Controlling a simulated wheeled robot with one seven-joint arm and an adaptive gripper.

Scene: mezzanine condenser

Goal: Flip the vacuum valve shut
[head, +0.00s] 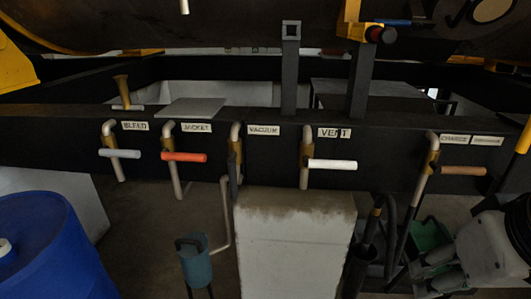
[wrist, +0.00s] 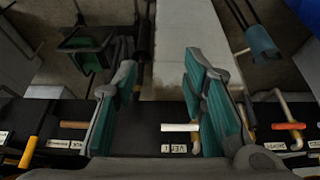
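The vacuum valve (head: 235,160) is on the dark beam in the head view, left of the VACUUM label (head: 263,130). Its dark handle (head: 233,177) hangs down, in line with its pipe. In the wrist view, where the labels appear upside down, the vacuum valve seems to be partly hidden behind the right finger. My gripper (wrist: 160,68) is open, with nothing between its teal-padded fingers. It points towards the beam and floor near the white-handled vent valve (wrist: 180,127). My gripper does not show in the head view.
Neighbouring handles are crosswise: grey bleed (head: 120,153), orange jacket (head: 184,157), white vent (head: 332,164) and brown charge (head: 463,170). A pale block (head: 290,245) stands below. A blue drum (head: 50,250) is at left, and a teal container (head: 196,260) is below the vacuum valve.

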